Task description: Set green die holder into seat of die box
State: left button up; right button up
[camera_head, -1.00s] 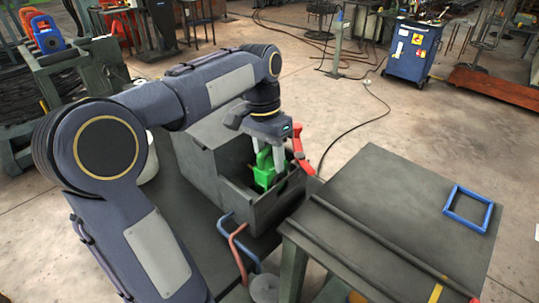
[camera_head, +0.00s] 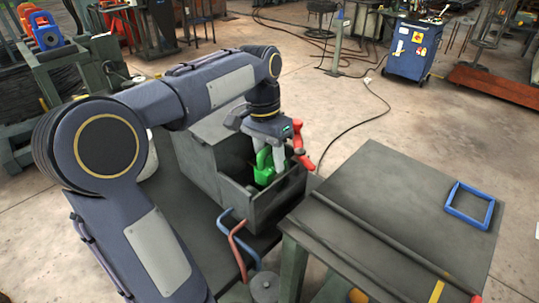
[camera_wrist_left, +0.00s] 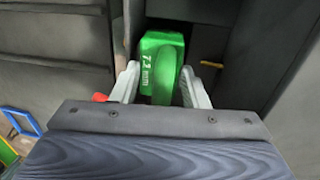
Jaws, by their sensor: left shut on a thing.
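The green die holder (camera_head: 263,172) is inside the open part of the grey die box (camera_head: 276,207). It also shows in the left wrist view (camera_wrist_left: 161,52), with "7.2 mm" printed on its face. My left gripper (camera_head: 266,163) points down into the box and is shut on the green die holder, with one finger on each side of its handle. The fingertips and the holder's underside are hidden, so I cannot tell whether it touches the seat. My right gripper is not in view.
A red handle (camera_head: 301,148) stands at the box's far right side. Blue and red bent bars (camera_head: 238,240) are at its front. A dark table (camera_head: 390,215) with a blue square frame (camera_head: 468,206) stands to the right.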

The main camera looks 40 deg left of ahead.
pick_arm(q)
jog(key=shift+f, duration=0.15)
jog(key=o, duration=1.4)
jog(key=shift+o, duration=0.3)
jog(key=shift+f, duration=0.1)
jog(key=o, duration=0.4)
jog(key=shift+o, duration=0.2)
notch_tip(320, 180, up, 9)
jog(key=p, duration=0.8)
jog(key=shift+p, duration=0.4)
